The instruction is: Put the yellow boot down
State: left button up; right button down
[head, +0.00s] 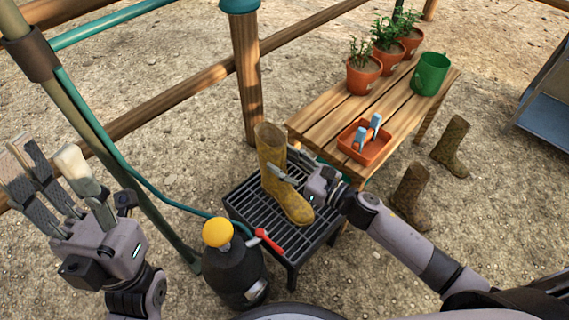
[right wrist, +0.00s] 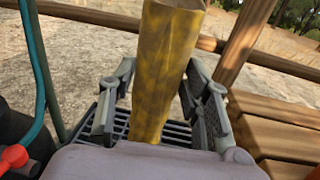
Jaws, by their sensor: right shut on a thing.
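The yellow boot (head: 272,147), muddy with brown patches, stands upright on a black slatted stand (head: 243,210), toe toward the front right. Its sole appears to rest on the slats, though I cannot be sure of contact. My right gripper (head: 287,172) is shut on the boot's shaft just above the foot. In the right wrist view the shaft (right wrist: 165,65) rises between the two fingers; the foot is hidden.
A black tank (head: 236,272) with a yellow knob and red-handled hose stands before the stand. A wooden bench (head: 322,107) behind holds potted plants, a green pot (head: 430,74) and an orange tray (head: 362,145). Two brown boots (head: 411,193) (head: 452,142) stand on the gravel at right.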

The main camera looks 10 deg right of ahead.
jog(key=shift+r, duration=0.15)
jog(key=shift+f, duration=0.25)
jog(key=c, duration=0.9)
grip_release()
jog(key=shift+o, duration=0.2)
